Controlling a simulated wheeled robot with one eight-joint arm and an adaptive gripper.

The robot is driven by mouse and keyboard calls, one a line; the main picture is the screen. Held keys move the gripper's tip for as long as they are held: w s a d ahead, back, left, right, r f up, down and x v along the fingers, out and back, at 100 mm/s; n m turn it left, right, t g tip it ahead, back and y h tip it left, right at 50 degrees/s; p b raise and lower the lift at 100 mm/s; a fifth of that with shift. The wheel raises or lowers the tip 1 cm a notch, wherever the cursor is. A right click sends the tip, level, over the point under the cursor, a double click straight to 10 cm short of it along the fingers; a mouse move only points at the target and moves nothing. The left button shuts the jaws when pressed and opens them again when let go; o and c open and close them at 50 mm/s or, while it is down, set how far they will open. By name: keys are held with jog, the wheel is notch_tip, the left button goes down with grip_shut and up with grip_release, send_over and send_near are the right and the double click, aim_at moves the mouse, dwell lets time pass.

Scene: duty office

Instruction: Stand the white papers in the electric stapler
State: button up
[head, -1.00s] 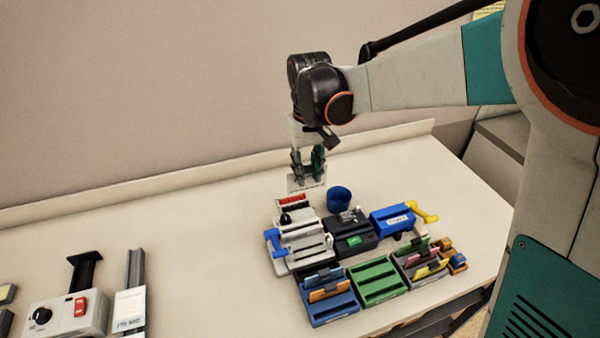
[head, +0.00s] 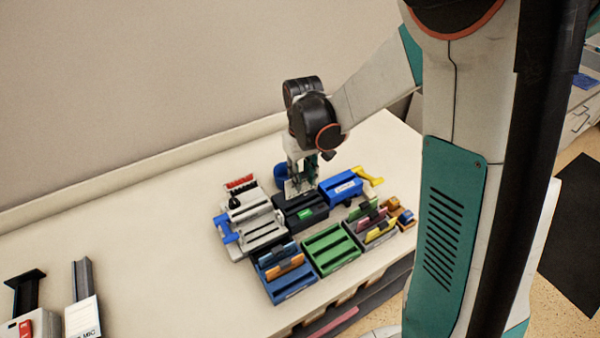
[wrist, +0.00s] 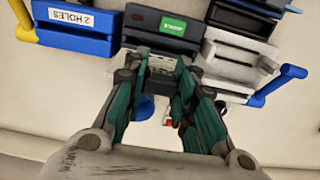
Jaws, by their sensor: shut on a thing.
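The electric stapler (head: 312,213) is a dark box with a green label, standing between a white machine and a blue punch. It also shows in the wrist view (wrist: 142,22), at the top centre. My gripper (head: 302,182) points down over the stapler's back part and is shut on the white papers (head: 293,189). Only a small pale edge of the papers shows in the head view, low at the stapler's top. In the wrist view my gripper (wrist: 157,72) has its fingers beside the stapler's edge. I cannot tell whether the papers are inside the slot.
A white machine with a blue handle (head: 260,226) stands left of the stapler. A blue punch (head: 343,187), labelled 2 HOLES, with a yellow lever stands right. Blue (head: 292,288) and green (head: 330,250) trays stand in front. A blue round cup (head: 280,172) is behind. The table's left middle is clear.

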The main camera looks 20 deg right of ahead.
aim_at(302, 192)
jog(key=shift+f+b, duration=2.5)
jog(key=shift+f, duration=1.25)
jog(key=o, duration=1.1)
jog(key=shift+o, duration=0.2)
jog(key=shift+r, duration=0.1)
jog(key=shift+r+p, duration=2.9)
jog(key=shift+r, duration=1.55)
